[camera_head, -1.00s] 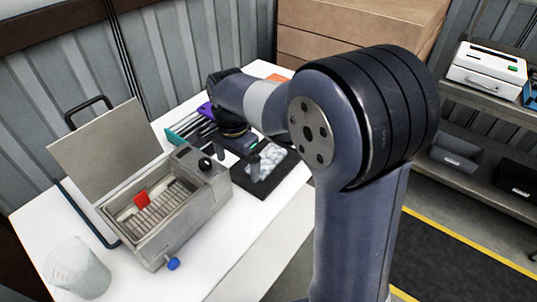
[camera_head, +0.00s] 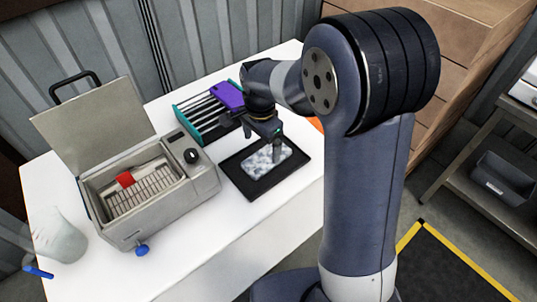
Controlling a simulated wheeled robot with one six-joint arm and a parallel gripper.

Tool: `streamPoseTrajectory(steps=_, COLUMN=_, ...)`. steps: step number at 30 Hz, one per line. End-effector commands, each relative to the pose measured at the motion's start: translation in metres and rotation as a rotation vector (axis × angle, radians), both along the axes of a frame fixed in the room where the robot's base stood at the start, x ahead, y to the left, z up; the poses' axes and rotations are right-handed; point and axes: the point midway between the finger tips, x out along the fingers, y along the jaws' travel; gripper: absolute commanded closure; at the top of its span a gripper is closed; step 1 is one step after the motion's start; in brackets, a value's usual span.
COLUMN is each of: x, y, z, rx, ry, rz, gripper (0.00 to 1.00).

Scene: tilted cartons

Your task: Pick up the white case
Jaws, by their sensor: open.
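The white case (camera_head: 262,165), flat with a mottled grey-white surface, lies in a black tray (camera_head: 246,185) on the white table. My gripper (camera_head: 263,143) is open and points down over the far side of the tray. One finger overlaps the case's far right part in the picture. The gripper hides some of the case's far edge, and I cannot tell whether the fingers touch it.
Left of the tray stands a grey open-lidded basin (camera_head: 165,217) with a wire rack and a red piece (camera_head: 125,180). A clear beaker (camera_head: 60,238) stands front left. The table's front middle is clear.

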Motion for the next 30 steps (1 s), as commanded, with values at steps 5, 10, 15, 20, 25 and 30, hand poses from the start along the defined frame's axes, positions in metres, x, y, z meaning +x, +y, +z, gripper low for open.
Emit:
streamPoseTrajectory(steps=5, x=0.0, y=0.0, z=-0.021, rx=-0.001, ry=0.001, rz=0.0, gripper=0.07)
streamPoseTrajectory(steps=10, x=0.001, y=0.003, z=-0.032, rx=0.0, ry=0.002, rz=0.001, gripper=0.07)
streamPoseTrajectory(steps=15, x=0.003, y=0.008, z=-0.053, rx=-0.002, ry=0.004, rz=0.0, gripper=0.07)
streamPoseTrajectory(steps=20, x=0.003, y=0.008, z=-0.071, rx=-0.001, ry=0.002, rz=-0.001, gripper=0.07)
streamPoseTrajectory(steps=25, x=0.004, y=0.008, z=-0.076, rx=0.0, ry=0.0, rz=0.0, gripper=0.07)
streamPoseTrajectory(steps=30, x=0.004, y=0.008, z=-0.075, rx=0.0, ry=0.0, rz=0.0, gripper=0.07)
